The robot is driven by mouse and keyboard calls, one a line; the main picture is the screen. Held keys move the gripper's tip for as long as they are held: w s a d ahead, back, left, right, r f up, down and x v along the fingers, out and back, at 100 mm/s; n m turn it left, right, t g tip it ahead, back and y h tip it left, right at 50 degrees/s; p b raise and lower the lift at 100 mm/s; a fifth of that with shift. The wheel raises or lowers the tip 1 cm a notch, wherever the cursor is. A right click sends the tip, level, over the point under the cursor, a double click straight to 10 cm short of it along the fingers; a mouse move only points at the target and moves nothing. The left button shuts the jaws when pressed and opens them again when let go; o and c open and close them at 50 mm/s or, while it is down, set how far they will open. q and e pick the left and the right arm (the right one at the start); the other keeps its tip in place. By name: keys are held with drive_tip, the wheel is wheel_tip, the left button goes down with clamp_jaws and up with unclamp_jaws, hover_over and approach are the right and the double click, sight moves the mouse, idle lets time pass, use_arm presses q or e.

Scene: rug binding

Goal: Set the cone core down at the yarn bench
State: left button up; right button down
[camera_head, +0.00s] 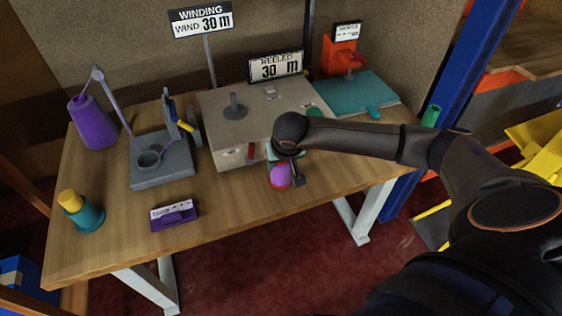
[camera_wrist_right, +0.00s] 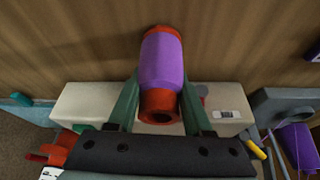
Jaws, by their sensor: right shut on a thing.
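The cone core (camera_head: 280,177), red-orange with a band of purple around its middle, is at the front of the wooden yarn bench (camera_head: 235,215). My right gripper (camera_head: 289,171) is shut on it, in front of the beige winder box. In the right wrist view the cone core (camera_wrist_right: 162,62) sits between the two green fingers of the right gripper (camera_wrist_right: 160,88), with its open red end facing the camera. I cannot tell whether it touches the bench top. The left gripper is not in view.
The beige winder box (camera_head: 255,110) carries a grey spindle and a "REELED 30 m" sign (camera_head: 276,66). A purple cone (camera_head: 92,122), a grey stand (camera_head: 161,160), a teal-and-yellow cone (camera_head: 82,212) and a purple label holder (camera_head: 174,215) stand to the left. The bench's front middle is clear.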

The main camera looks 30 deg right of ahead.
drive_tip(key=shift+f+b, duration=0.2)
drive_tip(key=shift+b, duration=0.1)
drive_tip(key=shift+c, duration=1.6)
unclamp_jaws()
drive_tip(key=shift+r, duration=0.1)
